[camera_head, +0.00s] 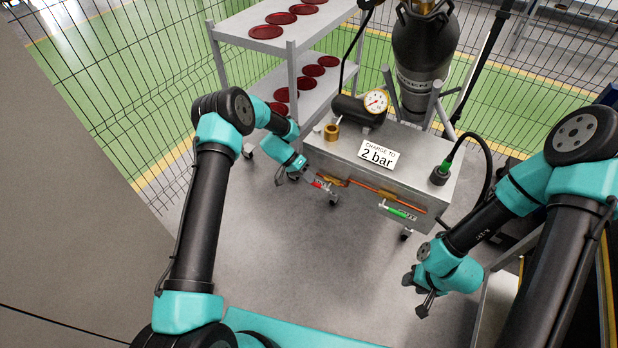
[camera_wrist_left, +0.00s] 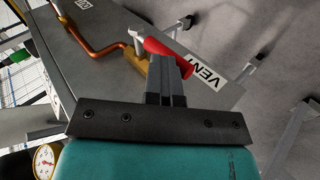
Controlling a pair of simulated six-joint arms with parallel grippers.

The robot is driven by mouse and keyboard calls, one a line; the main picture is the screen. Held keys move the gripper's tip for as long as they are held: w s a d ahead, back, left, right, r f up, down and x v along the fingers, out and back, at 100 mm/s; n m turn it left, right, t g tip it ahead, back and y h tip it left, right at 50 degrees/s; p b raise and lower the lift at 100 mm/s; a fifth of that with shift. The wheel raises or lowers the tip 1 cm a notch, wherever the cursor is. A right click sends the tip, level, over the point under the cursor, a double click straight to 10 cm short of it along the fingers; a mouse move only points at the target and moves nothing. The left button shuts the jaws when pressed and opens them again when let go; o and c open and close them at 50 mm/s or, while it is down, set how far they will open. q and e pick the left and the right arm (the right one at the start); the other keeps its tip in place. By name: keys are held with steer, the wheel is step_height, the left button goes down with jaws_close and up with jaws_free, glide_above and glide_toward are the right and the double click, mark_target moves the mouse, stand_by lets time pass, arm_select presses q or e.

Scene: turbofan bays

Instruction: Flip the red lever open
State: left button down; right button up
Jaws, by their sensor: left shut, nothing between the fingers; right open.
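The red lever (camera_wrist_left: 168,50) is on a brass valve (camera_wrist_left: 137,60) at the end of a copper pipe, beside a white VENT label (camera_wrist_left: 206,76). In the head view the red lever (camera_head: 320,184) is small, on the left front of the grey metal box (camera_head: 420,160). My left gripper (camera_wrist_left: 168,66) is shut and empty. Its fingertips overlap the lever's lower edge in the wrist view; I cannot tell whether they touch it. My right gripper (camera_head: 424,291) is open and empty, low at the right, apart from the box.
A green lever (camera_head: 402,212) sits on the box's right front. A pressure gauge (camera_head: 376,101), a brass fitting (camera_head: 331,132) and a "2 bar" sign (camera_head: 378,155) are on top. A shelf cart with red discs (camera_head: 282,18) stands behind. Floor in front is clear.

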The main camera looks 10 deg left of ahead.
arm_select(q)
steer(key=shift+s+a+f, duration=0.15)
steer(key=shift+f, duration=0.1)
steer(key=v, duration=1.2)
steer(key=shift+s+a, duration=0.1)
